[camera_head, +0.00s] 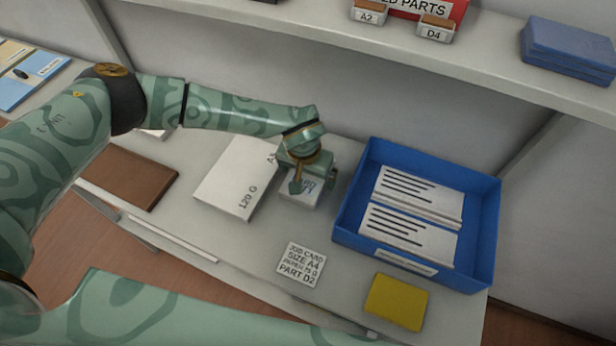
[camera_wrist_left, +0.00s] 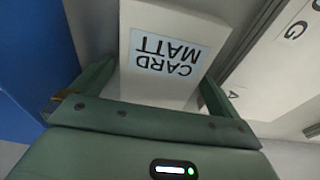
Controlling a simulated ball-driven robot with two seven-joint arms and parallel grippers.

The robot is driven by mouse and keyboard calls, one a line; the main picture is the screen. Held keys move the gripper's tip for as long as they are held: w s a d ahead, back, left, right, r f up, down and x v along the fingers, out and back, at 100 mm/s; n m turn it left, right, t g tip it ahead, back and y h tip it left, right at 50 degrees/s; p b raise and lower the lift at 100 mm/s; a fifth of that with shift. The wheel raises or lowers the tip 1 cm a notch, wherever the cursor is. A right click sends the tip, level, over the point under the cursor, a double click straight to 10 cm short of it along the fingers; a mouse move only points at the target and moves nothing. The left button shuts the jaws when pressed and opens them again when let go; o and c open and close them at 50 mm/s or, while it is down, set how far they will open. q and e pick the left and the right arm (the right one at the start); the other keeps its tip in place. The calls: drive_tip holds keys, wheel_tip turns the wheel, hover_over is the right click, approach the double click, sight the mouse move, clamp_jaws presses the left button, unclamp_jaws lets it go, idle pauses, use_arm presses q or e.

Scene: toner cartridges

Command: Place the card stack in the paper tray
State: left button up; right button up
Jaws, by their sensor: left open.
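The card stack (camera_head: 302,194) is a white block on the counter, left of the blue tray, partly hidden under my left gripper (camera_head: 303,178). In the left wrist view the card stack (camera_wrist_left: 165,62) shows a label reading CARD MATT. My left gripper (camera_wrist_left: 152,85) is open there, with one finger on each side of the stack; I cannot tell whether they touch it. The paper tray (camera_head: 348,205) is blue and holds printed white sheets in two piles. My right gripper is out of view.
A white A4 120 G paper stack (camera_head: 236,180) lies just left of the card stack. A job card (camera_head: 302,264) and a yellow pad (camera_head: 396,302) lie in front. A brown board (camera_head: 128,177) is at left. A shelf (camera_head: 480,50) overhangs the back.

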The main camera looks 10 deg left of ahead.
use_arm(q)
drive_tip(key=shift+r, duration=0.15)
drive_tip(key=c, duration=1.3)
